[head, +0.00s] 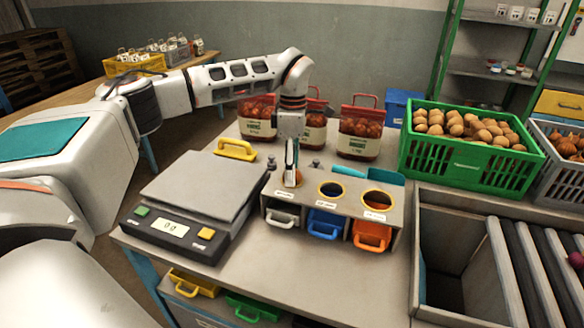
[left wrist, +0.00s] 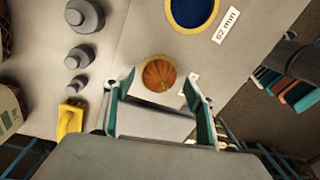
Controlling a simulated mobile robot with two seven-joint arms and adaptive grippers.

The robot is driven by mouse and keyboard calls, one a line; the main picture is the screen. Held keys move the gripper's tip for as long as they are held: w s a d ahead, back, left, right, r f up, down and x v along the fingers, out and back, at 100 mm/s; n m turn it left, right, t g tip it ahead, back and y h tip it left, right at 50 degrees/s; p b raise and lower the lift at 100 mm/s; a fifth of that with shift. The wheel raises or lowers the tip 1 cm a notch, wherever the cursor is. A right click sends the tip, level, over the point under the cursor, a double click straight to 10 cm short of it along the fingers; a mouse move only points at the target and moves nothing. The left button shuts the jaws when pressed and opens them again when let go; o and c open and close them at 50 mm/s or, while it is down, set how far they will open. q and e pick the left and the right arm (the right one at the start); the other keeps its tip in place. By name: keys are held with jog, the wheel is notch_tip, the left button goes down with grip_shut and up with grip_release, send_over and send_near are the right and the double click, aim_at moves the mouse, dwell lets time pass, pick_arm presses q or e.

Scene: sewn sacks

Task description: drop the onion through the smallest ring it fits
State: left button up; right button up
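The orange-brown onion (left wrist: 159,74) sits at the left opening of the ring board (head: 345,199), below my left gripper; a little of it shows in the head view (head: 298,178). I cannot tell how deep it sits, and the left ring's rim is mostly hidden. My left gripper (head: 291,170) points straight down over it. In the left wrist view its green-edged fingers (left wrist: 159,88) stand apart, with a gap on each side of the onion. The middle ring (head: 331,189) has a blue opening, the right ring (head: 377,200) an orange one. My right gripper is not in view.
Under the board are white, blue and orange drawers (head: 372,235). A scale (head: 190,200) stands to the left, with small grey weights (head: 271,163) behind. Onion sacks (head: 360,130) stand at the back. A green crate (head: 465,175) is at right. The front table is clear.

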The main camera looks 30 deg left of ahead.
pick_arm(q)
notch_tip(320, 180, up, 12)
jog(key=w, duration=0.1)
jog(key=shift+a, duration=0.25)
jog(key=shift+c, duration=0.2)
dwell(1.6)
